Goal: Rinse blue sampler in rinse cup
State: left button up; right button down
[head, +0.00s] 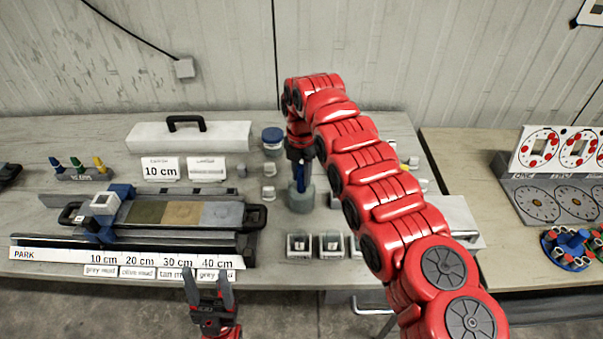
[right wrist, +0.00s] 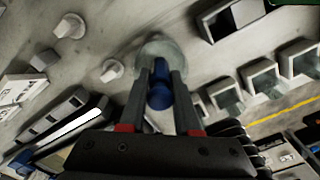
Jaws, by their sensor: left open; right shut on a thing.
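The rinse cup (head: 301,199) is a grey-green translucent cup standing on the table, near the middle of the head view. My right gripper (head: 299,166) points down over it, shut on the blue sampler (head: 300,180). The sampler's lower end is at or inside the cup's mouth; how deep I cannot tell. In the right wrist view, the sampler (right wrist: 159,90) sits between the two fingers, with the cup (right wrist: 160,52) just beyond it. My left gripper (head: 209,290) is open and empty, in front of the table's front edge.
A core tray (head: 254,217) with mud sections and a depth ruler (head: 130,261) lies left of the cup. Clear boxes (head: 300,245) stand in front of it. A blue-lidded jar (head: 272,139) is behind. A rack (head: 84,172) with coloured samplers is far left.

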aim_at(302, 167)
jog(key=shift+r, duration=0.2)
jog(key=shift+r, duration=0.55)
jog(key=shift+r+p, duration=1)
jog(key=shift+r, duration=0.7)
notch_tip(302, 167, up, 5)
jog(key=p, duration=0.4)
jog(key=shift+r, duration=0.15)
